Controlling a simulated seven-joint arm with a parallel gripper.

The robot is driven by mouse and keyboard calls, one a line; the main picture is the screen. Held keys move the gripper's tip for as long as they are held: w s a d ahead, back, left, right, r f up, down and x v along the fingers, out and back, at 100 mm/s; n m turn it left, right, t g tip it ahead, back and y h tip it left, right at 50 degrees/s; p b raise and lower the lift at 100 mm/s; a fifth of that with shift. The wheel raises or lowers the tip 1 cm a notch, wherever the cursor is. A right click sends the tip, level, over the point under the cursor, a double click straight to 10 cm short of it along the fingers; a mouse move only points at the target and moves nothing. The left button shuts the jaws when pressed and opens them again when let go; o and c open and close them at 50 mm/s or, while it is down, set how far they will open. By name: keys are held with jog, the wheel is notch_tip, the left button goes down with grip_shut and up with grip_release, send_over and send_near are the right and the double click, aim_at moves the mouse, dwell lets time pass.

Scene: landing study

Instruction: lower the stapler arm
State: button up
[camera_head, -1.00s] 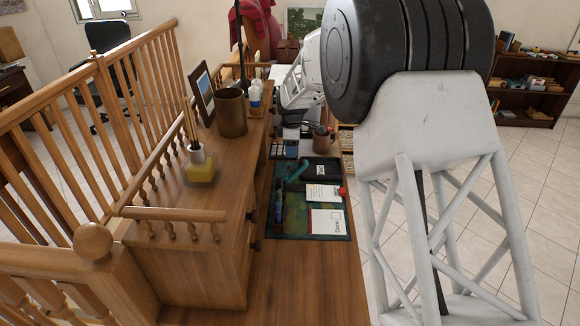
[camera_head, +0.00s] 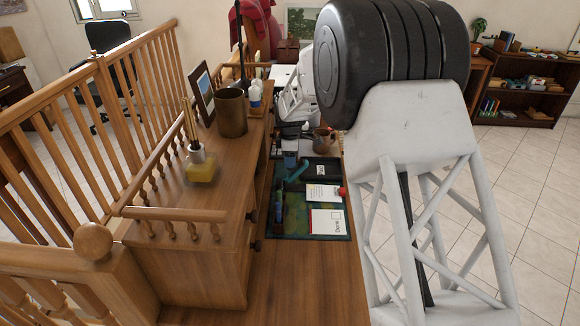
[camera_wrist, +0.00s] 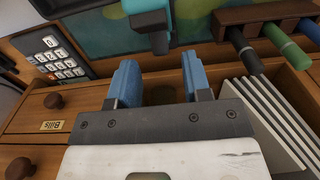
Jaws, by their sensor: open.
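A teal and black piece, which looks like the stapler (camera_wrist: 148,18), shows at the top of the wrist view, partly cut off by the edge. In the head view the teal stapler arm (camera_head: 297,171) slants above the far left part of the desk mat. My gripper (camera_wrist: 161,78) is open, with its two blue fingers apart and nothing between them. The stapler lies just beyond the fingertips in the wrist view, and I see no clear contact. My gripper's fingers are small and hard to make out in the head view.
A calculator (camera_wrist: 52,60) and a wooden drawer front labelled Bills (camera_wrist: 62,126) lie left in the wrist view. A rack of markers (camera_wrist: 255,50) and white cards (camera_wrist: 262,118) are at right. In the head view, a brown mug (camera_head: 322,140) stands behind the mat (camera_head: 258,236).

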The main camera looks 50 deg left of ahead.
aim_at(294, 170)
jog(key=shift+f, duration=1.8)
grip_shut()
